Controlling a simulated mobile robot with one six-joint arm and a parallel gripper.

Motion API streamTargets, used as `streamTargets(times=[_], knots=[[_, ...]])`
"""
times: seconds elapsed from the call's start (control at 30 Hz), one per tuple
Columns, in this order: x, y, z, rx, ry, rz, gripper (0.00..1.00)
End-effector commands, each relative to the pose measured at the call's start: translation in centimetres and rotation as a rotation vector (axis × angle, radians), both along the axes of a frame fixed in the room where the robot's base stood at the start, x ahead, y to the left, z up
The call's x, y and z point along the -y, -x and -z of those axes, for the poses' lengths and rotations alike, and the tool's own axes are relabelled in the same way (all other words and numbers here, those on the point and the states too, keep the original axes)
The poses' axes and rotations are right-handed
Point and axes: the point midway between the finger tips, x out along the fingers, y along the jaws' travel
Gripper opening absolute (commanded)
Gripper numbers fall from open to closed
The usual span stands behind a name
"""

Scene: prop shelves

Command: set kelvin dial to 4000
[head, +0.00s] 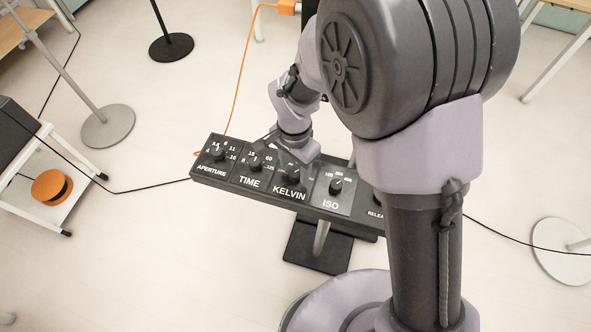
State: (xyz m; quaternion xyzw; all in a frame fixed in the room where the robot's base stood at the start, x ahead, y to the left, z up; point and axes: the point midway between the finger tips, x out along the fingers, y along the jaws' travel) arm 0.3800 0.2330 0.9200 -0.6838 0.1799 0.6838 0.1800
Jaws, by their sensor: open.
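The control panel (240,192) is a dark slanted board on a stand, with labelled sections APERTURE, TIME, KELVIN, ISO and a partly hidden one reading RELEA. The kelvin dial (293,175) is a small black knob above the word KELVIN. Its number marks are mostly covered by my gripper and too small to read, so I cannot tell its setting. My gripper (284,153) is open, just above and behind the KELVIN section, close to the dial. I cannot tell whether it touches the dial or the panel.
The aperture dial (217,153), time dial (255,163) and ISO dial (335,186) sit close on both sides. My arm hides the panel's right end. A white cart (84,181) with an orange reel (52,187) stands left. Cables cross the floor.

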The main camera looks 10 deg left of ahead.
Motion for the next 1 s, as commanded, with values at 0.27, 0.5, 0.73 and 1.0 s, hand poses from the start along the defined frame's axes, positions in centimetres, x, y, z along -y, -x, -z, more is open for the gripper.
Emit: streamTargets(times=[0.27,0.5,0.73,1.0], knots=[[0.0,0.0,2.2,0.000,0.000,0.000,0.51],[0.0,0.0,2.1,0.000,0.000,0.000,0.37],[0.0,0.0,2.1,0.000,0.000,0.000,0.00],[0.0,0.0,2.0,0.000,0.000,-0.027,0.00]])
